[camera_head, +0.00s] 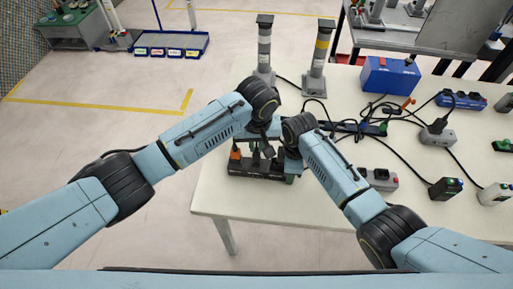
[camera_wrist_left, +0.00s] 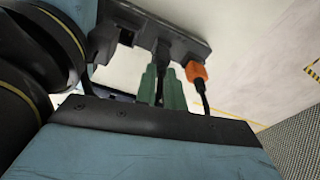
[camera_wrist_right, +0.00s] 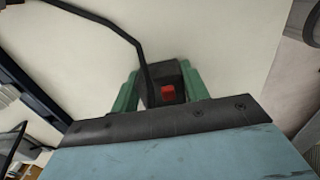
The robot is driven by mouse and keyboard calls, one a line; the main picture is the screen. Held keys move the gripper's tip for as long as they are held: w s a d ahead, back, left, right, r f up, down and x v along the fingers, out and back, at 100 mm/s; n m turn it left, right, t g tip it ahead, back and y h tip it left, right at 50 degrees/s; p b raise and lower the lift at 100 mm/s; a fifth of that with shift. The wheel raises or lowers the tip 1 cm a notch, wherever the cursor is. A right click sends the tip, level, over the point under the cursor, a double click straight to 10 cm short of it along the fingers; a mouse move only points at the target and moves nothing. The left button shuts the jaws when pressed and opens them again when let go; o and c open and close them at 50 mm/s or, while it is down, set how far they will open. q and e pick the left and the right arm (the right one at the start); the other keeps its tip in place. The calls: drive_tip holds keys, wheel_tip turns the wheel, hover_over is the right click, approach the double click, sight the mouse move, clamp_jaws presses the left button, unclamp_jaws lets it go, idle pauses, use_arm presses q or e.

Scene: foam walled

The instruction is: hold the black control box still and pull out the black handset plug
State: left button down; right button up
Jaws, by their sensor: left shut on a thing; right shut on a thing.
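The black control box (camera_head: 243,168) lies near the table's front left edge. In the left wrist view its long body (camera_wrist_left: 183,38) runs across the top. My left gripper (camera_head: 262,151) points down over it. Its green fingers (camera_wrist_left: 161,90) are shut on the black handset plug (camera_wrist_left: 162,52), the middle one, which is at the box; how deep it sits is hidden. An orange plug (camera_wrist_left: 197,71) and another black plug (camera_wrist_left: 102,38) flank it. My right gripper (camera_head: 291,172) is shut on the box's right end, where a red switch (camera_wrist_right: 168,92) shows between the green fingers.
Two grey posts (camera_head: 264,48) (camera_head: 319,55) stand behind the box. A blue case (camera_head: 390,76), several cables and small boxes such as a grey one (camera_head: 437,137) crowd the table's right. A black cable (camera_wrist_right: 135,40) passes close to my right fingers. The table's front left (camera_head: 218,196) is clear.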

use_arm(q)
wheel_tip(320, 180, up, 10)
drive_tip(key=shift+f, duration=0.1)
use_arm(e)
drive_tip(key=o, duration=1.2)
wheel_tip(320, 180, up, 12)
use_arm(q)
drive_tip(key=shift+f, duration=0.1)
